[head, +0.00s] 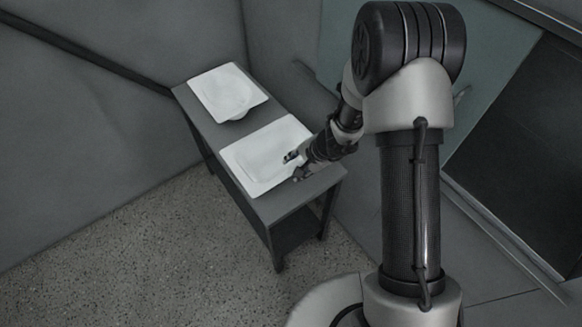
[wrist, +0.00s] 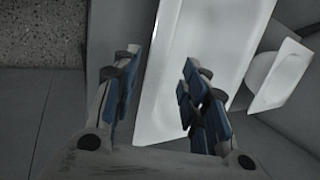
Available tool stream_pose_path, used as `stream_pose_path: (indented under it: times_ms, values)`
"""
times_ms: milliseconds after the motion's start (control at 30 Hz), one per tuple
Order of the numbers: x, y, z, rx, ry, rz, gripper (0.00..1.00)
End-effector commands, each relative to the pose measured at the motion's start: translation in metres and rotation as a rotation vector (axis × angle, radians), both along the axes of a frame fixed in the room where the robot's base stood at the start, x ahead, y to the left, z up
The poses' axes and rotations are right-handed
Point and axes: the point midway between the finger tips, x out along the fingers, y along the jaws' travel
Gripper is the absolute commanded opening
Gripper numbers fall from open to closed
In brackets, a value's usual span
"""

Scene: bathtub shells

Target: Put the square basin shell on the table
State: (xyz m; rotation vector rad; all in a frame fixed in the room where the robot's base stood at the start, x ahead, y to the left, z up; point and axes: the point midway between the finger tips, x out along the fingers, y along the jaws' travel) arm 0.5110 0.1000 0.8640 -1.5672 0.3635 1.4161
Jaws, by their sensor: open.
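A white shell with a straight-sided, square-cornered recess (head: 255,160) lies on the near half of the grey table (head: 297,202); it looks like the square basin shell. My gripper (head: 293,167) is at its right front edge, open. In the wrist view my gripper (wrist: 160,82) has its fingers apart on either side of the shell's long edge. The left finger is outside the edge and the right finger overlaps the white shell (wrist: 205,45). I cannot tell whether either finger touches it. Part of the shell is hidden by the right finger.
A second white shell (head: 227,88), with a rounded bowl under its flat rim, sits at the table's far end; it also shows in the wrist view (wrist: 282,72). Walls stand close behind the table. The speckled floor (head: 160,240) before it is clear.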

Motion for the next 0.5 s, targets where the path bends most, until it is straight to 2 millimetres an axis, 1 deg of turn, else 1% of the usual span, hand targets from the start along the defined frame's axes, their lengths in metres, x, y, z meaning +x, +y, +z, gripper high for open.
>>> stream_pose_path:
  times_ms: [33, 200, 300, 500]
  values:
    - [-0.002, -0.004, 0.013, 0.0, -0.003, -0.001, 0.4]
    - [-0.01, -0.013, 0.034, 0.0, -0.001, -0.001, 0.4]
    - [-0.013, -0.016, 0.04, 0.0, 0.0, -0.001, 0.4]
    - [-0.013, -0.017, 0.045, 0.001, -0.004, 0.005, 0.4]
